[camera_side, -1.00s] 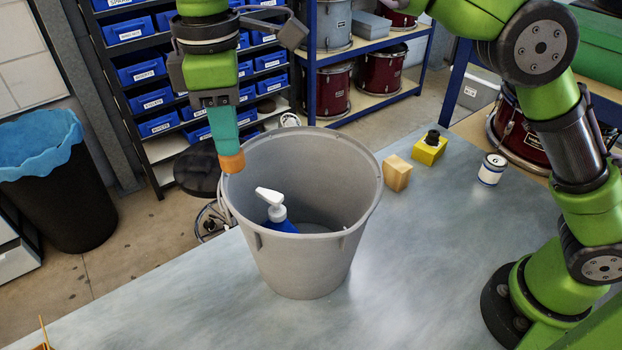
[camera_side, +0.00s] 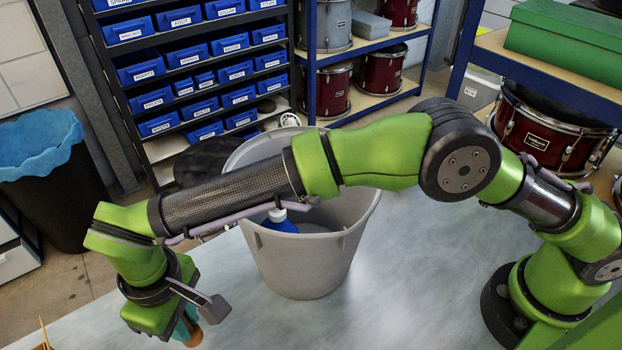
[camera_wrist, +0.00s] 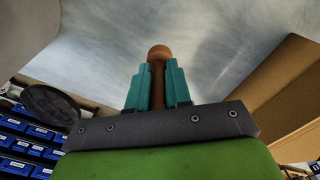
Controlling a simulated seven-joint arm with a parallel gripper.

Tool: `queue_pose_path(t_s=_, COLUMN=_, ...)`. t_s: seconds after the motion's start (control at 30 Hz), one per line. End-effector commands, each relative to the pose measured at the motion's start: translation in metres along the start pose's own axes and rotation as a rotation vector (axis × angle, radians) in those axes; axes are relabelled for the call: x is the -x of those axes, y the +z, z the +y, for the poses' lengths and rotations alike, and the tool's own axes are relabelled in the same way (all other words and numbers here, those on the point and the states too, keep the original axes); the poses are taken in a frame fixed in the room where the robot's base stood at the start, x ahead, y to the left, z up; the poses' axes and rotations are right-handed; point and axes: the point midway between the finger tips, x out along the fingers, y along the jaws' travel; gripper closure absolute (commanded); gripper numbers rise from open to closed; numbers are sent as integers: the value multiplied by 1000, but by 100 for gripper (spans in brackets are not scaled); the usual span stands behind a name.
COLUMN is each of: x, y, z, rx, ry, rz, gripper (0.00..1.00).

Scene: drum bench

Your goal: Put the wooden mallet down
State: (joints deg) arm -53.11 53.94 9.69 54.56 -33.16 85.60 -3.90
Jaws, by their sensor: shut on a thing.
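My gripper (camera_side: 186,328) is low over the front left part of the bench, left of the grey bucket. The wrist view shows its two teal fingers (camera_wrist: 158,88) shut on the wooden mallet (camera_wrist: 158,54). A brown shaft with a rounded end shows between and beyond the fingertips. In the side view only a small orange-brown part of the mallet (camera_side: 194,339) shows below the fingers; my wrist hides the rest. I cannot tell whether the mallet touches the bench top (camera_side: 400,270).
The grey bucket (camera_side: 305,265) stands mid-bench with a blue bottle (camera_side: 280,220) inside; my forearm crosses in front of it. A brown box-like thing (camera_wrist: 280,95) is at the right in the wrist view. Thin sticks (camera_side: 44,332) show at the bottom left. The bench right of the bucket is clear.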

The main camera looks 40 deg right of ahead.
Motion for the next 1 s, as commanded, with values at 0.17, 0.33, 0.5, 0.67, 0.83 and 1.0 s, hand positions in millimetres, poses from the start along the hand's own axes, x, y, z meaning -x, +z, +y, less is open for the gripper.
queue_pose_path(t_s=0.17, x=-20, y=1, z=0, rx=0, ry=0, rz=-3, gripper=100)
queue_pose_path(t_s=0.33, x=-40, y=0, z=0, rx=0, ry=0, rz=-1, gripper=100)
queue_pose_path(t_s=0.5, x=-41, y=0, z=0, rx=0, ry=-1, rz=1, gripper=100)
queue_pose_path(t_s=0.67, x=-42, y=0, z=0, rx=0, ry=0, rz=0, gripper=100)
queue_pose_path(t_s=0.83, x=-45, y=0, z=0, rx=0, ry=0, rz=0, gripper=68)
queue_pose_path(t_s=1.0, x=-44, y=0, z=0, rx=0, ry=0, rz=0, gripper=56)
